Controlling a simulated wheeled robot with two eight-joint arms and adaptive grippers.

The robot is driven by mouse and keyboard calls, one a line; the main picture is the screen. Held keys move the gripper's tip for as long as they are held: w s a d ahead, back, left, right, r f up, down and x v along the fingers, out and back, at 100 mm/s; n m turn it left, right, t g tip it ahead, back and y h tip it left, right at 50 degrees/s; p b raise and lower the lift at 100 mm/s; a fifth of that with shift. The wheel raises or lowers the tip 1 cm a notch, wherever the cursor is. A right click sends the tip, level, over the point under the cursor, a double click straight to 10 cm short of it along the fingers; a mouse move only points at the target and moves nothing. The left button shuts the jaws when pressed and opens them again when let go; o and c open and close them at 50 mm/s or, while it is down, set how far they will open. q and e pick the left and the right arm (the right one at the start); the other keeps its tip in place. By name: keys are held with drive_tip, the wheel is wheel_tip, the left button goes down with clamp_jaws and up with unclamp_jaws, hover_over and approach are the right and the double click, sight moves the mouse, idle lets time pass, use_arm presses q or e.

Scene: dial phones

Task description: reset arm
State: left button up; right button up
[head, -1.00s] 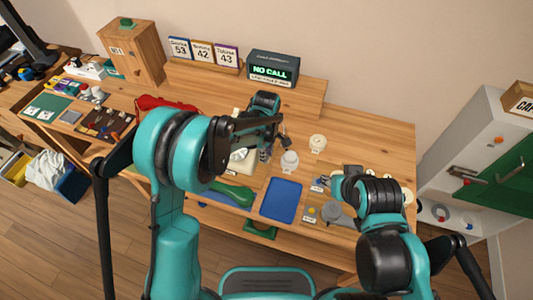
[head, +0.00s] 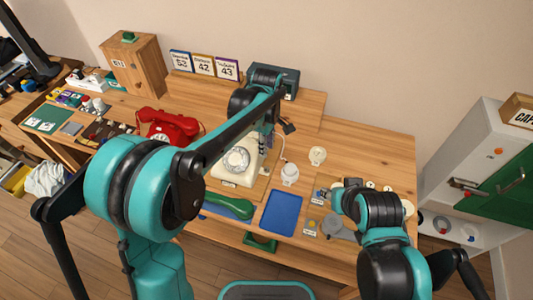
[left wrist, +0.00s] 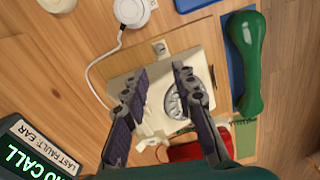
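My left gripper (head: 266,142) is above the cream dial phone (head: 236,160), its fingers partly hidden behind my forearm in the head view. In the left wrist view its two dark fingers (left wrist: 158,84) are spread apart with nothing held between them. The cream phone (left wrist: 155,112) lies beyond the fingers, and its dial (left wrist: 180,103) shows partly behind one finger. My right arm is folded at the right front of the table in the head view; its fingers cannot be made out.
A red phone (head: 165,128) stands left of the cream one. A green handset (head: 229,207) and a blue tray (head: 282,206) lie at the front. A white round device (head: 289,173) stands to the right. The display box (head: 290,80) is at the back, partly covered by my arm.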

use_arm(q)
drive_tip(key=shift+r, duration=0.25)
idle(0.3)
drive_tip(key=s+a+r+m+t, duration=0.3)
drive_tip(key=s+a+r+m, duration=0.2)
drive_tip(key=s+a+r, duration=0.35)
drive_tip(key=s+a+f+m+t, duration=0.3)
drive_tip(key=s+a+m, duration=0.4)
drive_tip(key=s, duration=0.4)
drive_tip(key=shift+a+f+m+t, duration=0.35)
drive_tip(key=shift+a+t, duration=0.25)
drive_tip(key=shift+a, duration=0.3)
